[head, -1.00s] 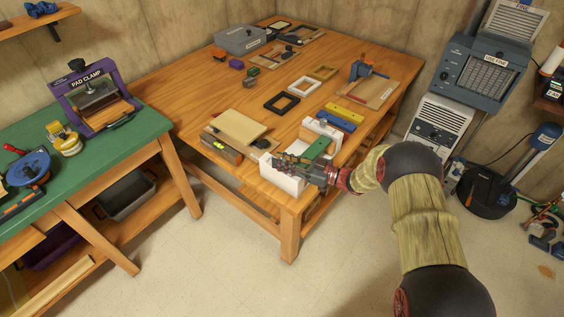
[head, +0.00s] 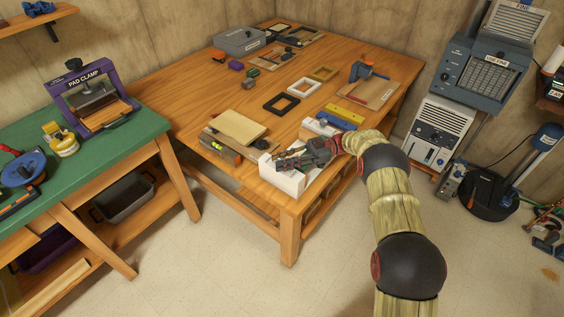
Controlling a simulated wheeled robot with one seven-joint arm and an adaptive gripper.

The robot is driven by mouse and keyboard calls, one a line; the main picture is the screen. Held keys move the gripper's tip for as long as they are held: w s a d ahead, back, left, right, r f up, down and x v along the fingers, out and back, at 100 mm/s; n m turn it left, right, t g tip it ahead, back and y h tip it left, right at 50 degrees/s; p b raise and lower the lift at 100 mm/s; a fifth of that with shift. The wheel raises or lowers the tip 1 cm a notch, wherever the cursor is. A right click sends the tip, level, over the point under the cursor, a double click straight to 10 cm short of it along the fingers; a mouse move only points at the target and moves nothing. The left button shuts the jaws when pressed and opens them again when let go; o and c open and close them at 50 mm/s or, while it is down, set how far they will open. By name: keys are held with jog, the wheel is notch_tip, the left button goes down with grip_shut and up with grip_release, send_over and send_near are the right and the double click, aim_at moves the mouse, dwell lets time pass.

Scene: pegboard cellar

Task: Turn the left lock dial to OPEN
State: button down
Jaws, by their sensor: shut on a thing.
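A white block-shaped fixture (head: 283,180) stands at the near corner of the wooden table. A second white piece (head: 318,127) shows behind my arm. My gripper (head: 281,161) reaches in from the right, low over the near white block, its fingers pointing left. It is shut on a small part at the top of that block; the fingers hide what it is. I cannot make out a lock dial or an OPEN mark.
A tan board (head: 236,129) and a level-like tool (head: 220,151) lie left of the fixture. Yellow (head: 345,114) and blue (head: 337,121) bars lie behind it. A black frame (head: 282,104) lies farther back. A green bench (head: 110,150) with a pad clamp (head: 94,98) stands left.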

jog(key=shift+r+g, duration=0.15)
jog(key=shift+g, duration=0.15)
jog(key=c, duration=1.6)
grip_release()
jog(key=shift+a, duration=0.1)
jog(key=shift+o, duration=0.3)
jog(key=shift+v, duration=3.8)
